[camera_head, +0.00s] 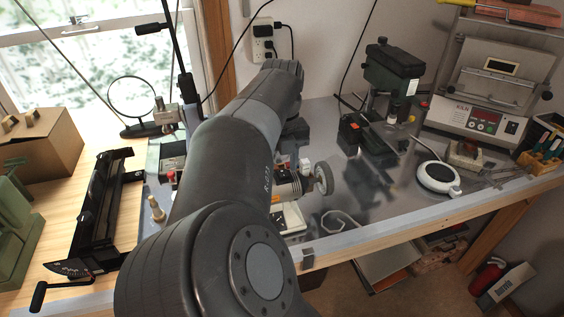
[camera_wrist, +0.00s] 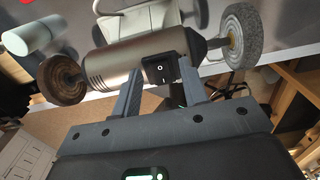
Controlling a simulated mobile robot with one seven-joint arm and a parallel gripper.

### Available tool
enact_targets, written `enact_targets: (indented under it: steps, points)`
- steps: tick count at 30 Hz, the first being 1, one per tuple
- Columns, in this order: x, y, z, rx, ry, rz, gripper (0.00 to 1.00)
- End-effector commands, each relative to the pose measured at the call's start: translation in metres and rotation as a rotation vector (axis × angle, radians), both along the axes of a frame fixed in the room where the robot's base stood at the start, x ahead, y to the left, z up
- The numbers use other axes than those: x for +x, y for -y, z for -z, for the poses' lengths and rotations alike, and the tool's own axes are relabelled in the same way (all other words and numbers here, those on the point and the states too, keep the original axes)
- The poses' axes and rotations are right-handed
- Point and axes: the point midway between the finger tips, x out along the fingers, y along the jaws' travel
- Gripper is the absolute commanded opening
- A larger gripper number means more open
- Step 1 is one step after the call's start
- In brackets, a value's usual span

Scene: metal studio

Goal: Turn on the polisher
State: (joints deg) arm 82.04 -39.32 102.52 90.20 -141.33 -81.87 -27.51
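The polisher is a silver motor body (camera_wrist: 125,65) with a brown wheel (camera_wrist: 62,80) at its left end and a grey wheel (camera_wrist: 241,33) at its right end in the wrist view. A black switch box (camera_wrist: 158,70) with white marks is on its side. Its on or off position is not clear. My gripper (camera_wrist: 161,77) is open, its two fingers spread on either side of the switch, with nothing held. Contact with the polisher cannot be told. In the head view my arm covers part of the polisher (camera_head: 290,187) and hides my gripper.
The polisher stands on a metal-topped bench (camera_head: 375,205). A drill press (camera_head: 393,75) and a kiln-like oven (camera_head: 490,90) are at the back right. A round white device (camera_head: 437,177) lies at the right. A black guillotine-like tool (camera_head: 95,220) is on the left.

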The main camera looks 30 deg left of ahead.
Motion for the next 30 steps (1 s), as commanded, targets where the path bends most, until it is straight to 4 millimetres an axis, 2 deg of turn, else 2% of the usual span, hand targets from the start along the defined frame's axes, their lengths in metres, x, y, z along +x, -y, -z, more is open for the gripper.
enact_targets:
  steps: [4, 18, 30]
  points:
    - [0.0001, 0.0001, -0.0002, 0.0, 0.0, 0.0, 0.38]
    - [-0.0001, -0.0001, -0.0005, 0.001, -0.001, 0.0, 0.0]
    - [-0.0042, 0.002, 0.0001, 0.077, 0.074, 0.0, 0.0]
